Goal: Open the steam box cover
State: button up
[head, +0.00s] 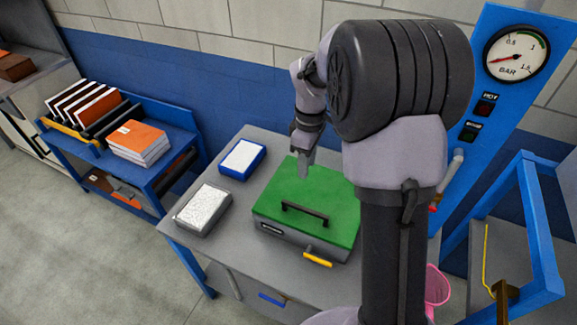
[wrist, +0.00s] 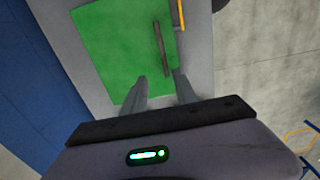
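The steam box (head: 285,238) is a grey box on the grey table, with a flat green cover (head: 325,190) lying shut on top. A black bar handle (head: 304,214) runs along the cover's front part; in the wrist view the handle (wrist: 160,45) lies beyond my fingertips, between their lines. A yellow lever (head: 318,259) sticks out at the box front. My gripper (head: 303,168) is above the rear part of the cover, pointing down. In the wrist view its two fingers (wrist: 162,85) are apart with nothing between them. My arm hides the cover's right side.
A blue-rimmed tray (head: 262,160) and a silvery block (head: 203,209) sit left of the box on the table (head: 240,285). A blue gauge panel (head: 483,110) and blue frame (head: 535,230) stand at right. A blue cart (head: 180,142) with panels stands at left.

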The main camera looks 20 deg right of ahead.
jog(key=b, duration=0.2)
send_near(305, 208)
notch_tip(305, 208, down, 8)
jog(key=shift+f+b, duration=0.1)
jog(key=shift+b, duration=1.1)
grip_shut()
